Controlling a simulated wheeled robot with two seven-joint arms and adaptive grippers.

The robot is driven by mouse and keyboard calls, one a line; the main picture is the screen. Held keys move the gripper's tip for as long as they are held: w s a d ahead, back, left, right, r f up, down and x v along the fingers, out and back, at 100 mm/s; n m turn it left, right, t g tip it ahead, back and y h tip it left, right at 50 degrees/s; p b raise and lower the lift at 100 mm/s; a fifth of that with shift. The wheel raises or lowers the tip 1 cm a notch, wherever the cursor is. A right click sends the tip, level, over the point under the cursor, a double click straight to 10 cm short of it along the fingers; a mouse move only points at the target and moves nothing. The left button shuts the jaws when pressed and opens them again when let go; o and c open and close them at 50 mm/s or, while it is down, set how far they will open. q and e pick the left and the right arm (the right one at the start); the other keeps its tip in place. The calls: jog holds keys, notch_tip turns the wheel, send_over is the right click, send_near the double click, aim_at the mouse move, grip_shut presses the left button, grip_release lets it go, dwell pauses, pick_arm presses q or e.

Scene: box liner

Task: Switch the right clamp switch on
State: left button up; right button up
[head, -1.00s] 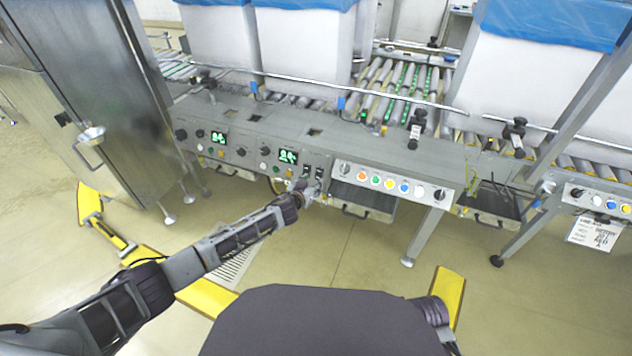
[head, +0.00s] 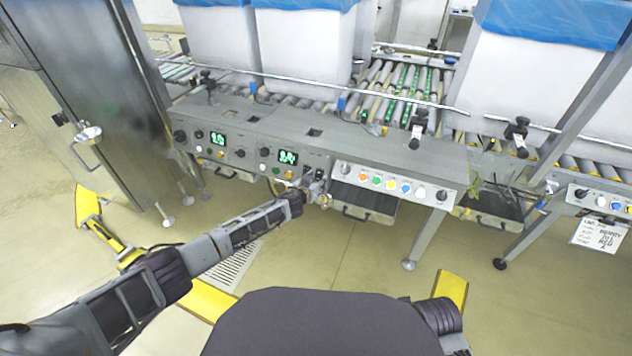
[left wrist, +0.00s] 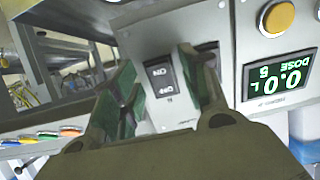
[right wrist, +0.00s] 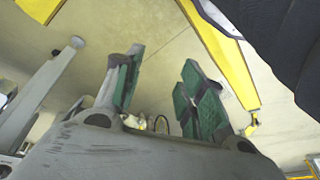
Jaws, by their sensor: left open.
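A dark rocker switch with ON and OFF lettering (left wrist: 162,76) sits on the grey panel in the left wrist view, which shows the panel upside down. It is the right one of a pair. The other switch (left wrist: 208,50) is mostly hidden behind a finger. My left gripper (left wrist: 160,88) is open, its green-padded fingers on either side of the right switch; I cannot tell whether they touch the panel. In the head view my left gripper (head: 317,187) is at the panel and partly covers the switches. My right gripper (right wrist: 160,92) is open and empty, above the floor.
Green dose displays (head: 287,157) and knobs are left of the switches. A white panel of coloured buttons (head: 392,184) is close on the right. A conveyor (head: 395,90) with lined white boxes (head: 305,45) stands behind. The floor in front is mostly clear.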

pick_arm(q)
grip_shut()
pick_arm(e)
jog(key=shift+w, duration=0.15)
